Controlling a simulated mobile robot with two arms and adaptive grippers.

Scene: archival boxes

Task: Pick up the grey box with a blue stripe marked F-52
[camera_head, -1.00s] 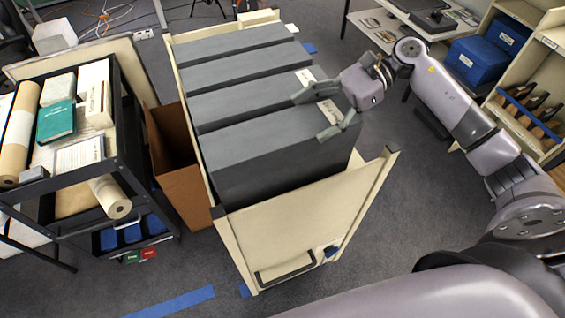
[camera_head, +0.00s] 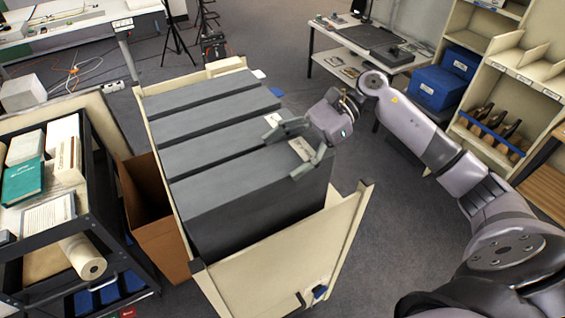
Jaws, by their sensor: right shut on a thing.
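Several long dark grey boxes lie side by side in a cream cart (camera_head: 285,255). My right gripper (camera_head: 287,152) is shut on the right end of the nearest grey box (camera_head: 235,187), one finger on each side. A pale label (camera_head: 301,149) on that box's top shows between the fingers; its writing is too small to read. I cannot make out a blue stripe or F-52 on any box. I cannot tell whether the held box is raised. My left gripper is out of view.
A black shelf cart (camera_head: 95,215) with books and paper rolls stands at left, beside an open brown carton (camera_head: 155,225). A table (camera_head: 345,65) and a cream shelf unit (camera_head: 530,90) with blue boxes (camera_head: 437,88) stand at back right. Floor between is clear.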

